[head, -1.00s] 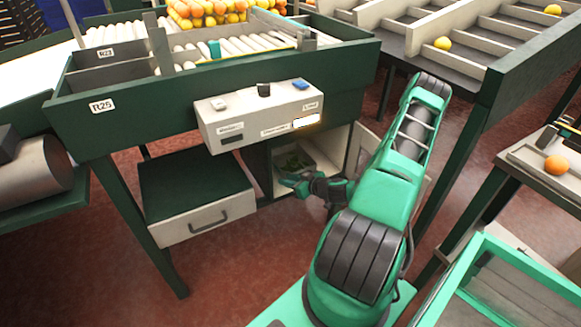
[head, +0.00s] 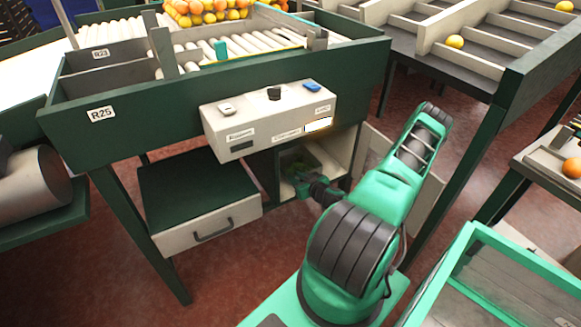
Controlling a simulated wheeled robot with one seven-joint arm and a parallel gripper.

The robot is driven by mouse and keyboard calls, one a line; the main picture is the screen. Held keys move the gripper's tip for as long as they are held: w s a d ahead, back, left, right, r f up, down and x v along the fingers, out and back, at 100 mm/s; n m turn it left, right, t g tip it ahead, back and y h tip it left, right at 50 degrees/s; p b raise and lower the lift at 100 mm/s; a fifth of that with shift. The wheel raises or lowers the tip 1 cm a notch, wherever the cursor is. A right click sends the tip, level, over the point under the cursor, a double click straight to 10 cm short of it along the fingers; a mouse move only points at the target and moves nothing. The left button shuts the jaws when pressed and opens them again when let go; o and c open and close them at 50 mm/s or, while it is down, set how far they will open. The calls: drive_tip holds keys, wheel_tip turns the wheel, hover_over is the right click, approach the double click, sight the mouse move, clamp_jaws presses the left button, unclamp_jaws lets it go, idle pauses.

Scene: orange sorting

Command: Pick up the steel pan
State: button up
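I cannot make out a steel pan for certain in the head view. My gripper (head: 309,189) is small in the picture, at the mouth of an open cabinet (head: 341,148) under the sorting table. It is low in the opening, in front of a dark green, shadowed shape (head: 297,161) inside that I cannot identify. My wrist and arm partly hide the opening. Whether the fingers are open or shut, or hold anything, is too small to tell.
The cabinet door (head: 428,197) stands open behind my arm. A control box (head: 268,119) overhangs the cabinet. A drawer unit (head: 206,227) stands to its left. A green-framed bin (head: 450,262) is at lower right. Red floor lies clear in front of the drawer.

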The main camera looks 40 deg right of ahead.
sight(285, 171)
drive_tip(key=shift+w+d+f, duration=0.15)
drive_tip(key=shift+w, duration=0.15)
drive_tip(key=x, duration=0.6)
drive_tip(key=shift+w+a, duration=0.1)
drive_tip(key=shift+a, duration=0.1)
drive_tip(key=shift+x, duration=2.8)
drive_tip(key=shift+d, duration=0.1)
clamp_jaws()
